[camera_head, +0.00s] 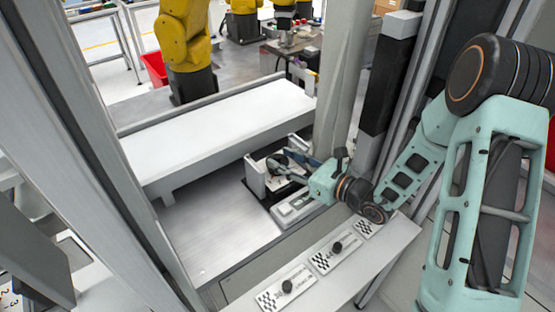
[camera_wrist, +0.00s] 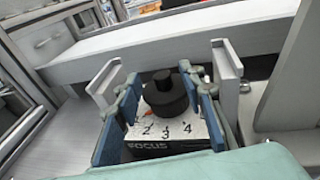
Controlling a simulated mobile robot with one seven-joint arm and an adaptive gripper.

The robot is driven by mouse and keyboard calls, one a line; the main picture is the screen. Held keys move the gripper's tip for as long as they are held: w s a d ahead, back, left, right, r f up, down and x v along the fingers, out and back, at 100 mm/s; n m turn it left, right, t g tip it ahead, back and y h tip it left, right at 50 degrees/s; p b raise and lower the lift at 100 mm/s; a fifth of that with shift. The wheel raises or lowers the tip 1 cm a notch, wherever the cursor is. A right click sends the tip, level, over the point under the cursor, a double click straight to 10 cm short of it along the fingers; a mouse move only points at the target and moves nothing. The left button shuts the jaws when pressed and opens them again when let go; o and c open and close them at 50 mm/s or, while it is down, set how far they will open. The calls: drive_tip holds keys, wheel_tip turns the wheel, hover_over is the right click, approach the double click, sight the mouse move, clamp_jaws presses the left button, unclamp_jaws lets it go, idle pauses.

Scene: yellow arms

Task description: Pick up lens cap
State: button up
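The lens cap appears to be the black stepped round piece (camera_wrist: 166,95) in the wrist view. It sits on top of a white block (camera_wrist: 170,132) marked "2 3 4" and "FOCUS". My gripper (camera_wrist: 162,88) has its two blue fingers apart, one on each side of the black piece. A gap shows on the left; on the right the finger is close, and I cannot tell if it touches. In the head view my gripper (camera_head: 289,162) reaches into the light fixture (camera_head: 255,178), where a dark round shape (camera_head: 277,163) shows, partly hidden by the fingers.
Upright pale plates (camera_wrist: 228,75) of the fixture stand close beside both fingers. A white raised beam (camera_head: 220,135) lies behind. In front, a shelf holds checkered plates (camera_head: 272,300) with black knobs (camera_head: 337,247). A grey post (camera_head: 345,85) stands close to my arm. The metal tabletop (camera_head: 215,235) at left is clear.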

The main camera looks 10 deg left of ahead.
sight(280, 157)
drive_tip(key=shift+x, duration=1.5)
drive_tip(key=shift+d, duration=0.1)
drive_tip(key=shift+c, duration=0.7)
clamp_jaws()
drive_tip(key=shift+r, duration=0.2)
